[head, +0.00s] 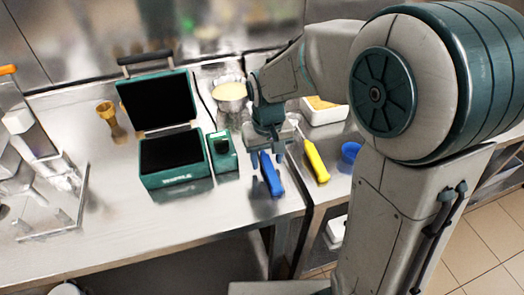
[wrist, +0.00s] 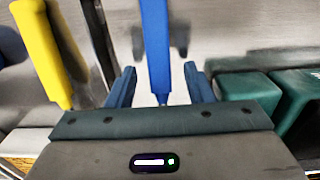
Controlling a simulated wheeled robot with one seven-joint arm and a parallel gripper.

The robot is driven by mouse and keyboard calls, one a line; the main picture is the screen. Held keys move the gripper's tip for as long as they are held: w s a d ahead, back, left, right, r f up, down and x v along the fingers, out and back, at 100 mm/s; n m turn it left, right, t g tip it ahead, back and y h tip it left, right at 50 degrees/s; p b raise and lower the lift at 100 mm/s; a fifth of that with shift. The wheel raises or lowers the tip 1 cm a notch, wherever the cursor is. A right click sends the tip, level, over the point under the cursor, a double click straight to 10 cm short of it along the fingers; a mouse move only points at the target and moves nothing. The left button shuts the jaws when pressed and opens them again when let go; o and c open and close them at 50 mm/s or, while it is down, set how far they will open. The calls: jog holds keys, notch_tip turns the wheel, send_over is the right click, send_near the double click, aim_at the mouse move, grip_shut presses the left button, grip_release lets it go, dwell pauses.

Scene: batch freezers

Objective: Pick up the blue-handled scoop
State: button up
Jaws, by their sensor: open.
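The blue-handled scoop's blue handle (head: 271,174) lies on the steel counter close to its right edge in the head view. Its scoop end is hidden behind my gripper. In the wrist view the blue handle (wrist: 156,48) runs down the middle of the picture, between my two blue fingers. My gripper (head: 266,152) points down over the handle's far end. In the wrist view my gripper (wrist: 158,88) is open, with a finger on each side of the handle. I cannot tell whether either finger touches it.
A yellow-handled tool (head: 316,161) lies just right, across the counter gap. A small green box (head: 222,156) and an open green case (head: 172,180) stand left. A metal bowl (head: 231,105), a white tub (head: 325,112) and a blue cup (head: 350,152) are nearby. The left front counter is clear.

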grip_shut()
jog(key=shift+r, duration=0.1)
